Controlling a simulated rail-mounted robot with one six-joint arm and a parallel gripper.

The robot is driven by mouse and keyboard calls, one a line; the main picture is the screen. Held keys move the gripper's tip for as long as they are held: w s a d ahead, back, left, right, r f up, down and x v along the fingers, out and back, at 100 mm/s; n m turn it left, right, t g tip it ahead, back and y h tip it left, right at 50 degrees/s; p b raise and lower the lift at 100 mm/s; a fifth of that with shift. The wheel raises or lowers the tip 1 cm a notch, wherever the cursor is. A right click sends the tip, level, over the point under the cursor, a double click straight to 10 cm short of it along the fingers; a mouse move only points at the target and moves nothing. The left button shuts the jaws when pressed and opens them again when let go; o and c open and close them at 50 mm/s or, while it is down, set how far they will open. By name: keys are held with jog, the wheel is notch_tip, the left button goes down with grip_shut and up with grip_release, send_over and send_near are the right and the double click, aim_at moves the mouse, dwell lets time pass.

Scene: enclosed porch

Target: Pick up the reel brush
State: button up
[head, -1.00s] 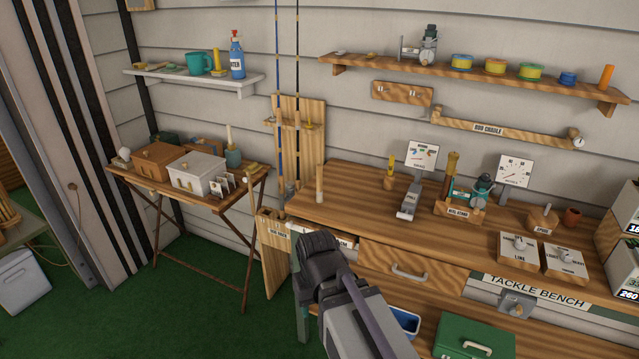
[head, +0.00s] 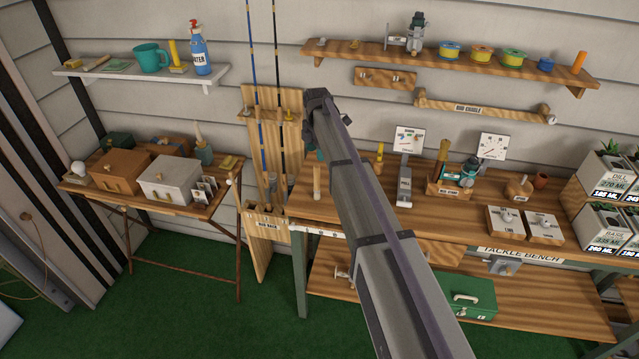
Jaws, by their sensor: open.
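I cannot tell for sure which thing is the reel brush. A yellow-handled piece (head: 379,157) stands upright on the bench, partly behind my arm. A pale wooden upright (head: 317,182) stands at the bench's left end. My arm reaches up across the bench.
The wooden bench (head: 455,218) carries a reel stand (head: 449,189), dials and switch blocks. Rods (head: 265,100) stand in a wooden rack left of the bench. A shelf with spools (head: 480,64) runs above. A green box (head: 467,297) sits on the lower shelf.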

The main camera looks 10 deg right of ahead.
aim_at(317, 174)
notch_tip(317, 174, down, 11)
jog(key=b, duration=0.9)
jog(key=shift+a+r+b, duration=0.15)
jog(key=shift+b, duration=0.25)
jog(key=shift+s+r, duration=0.1)
jog(key=shift+r, duration=0.15)
grip_shut()
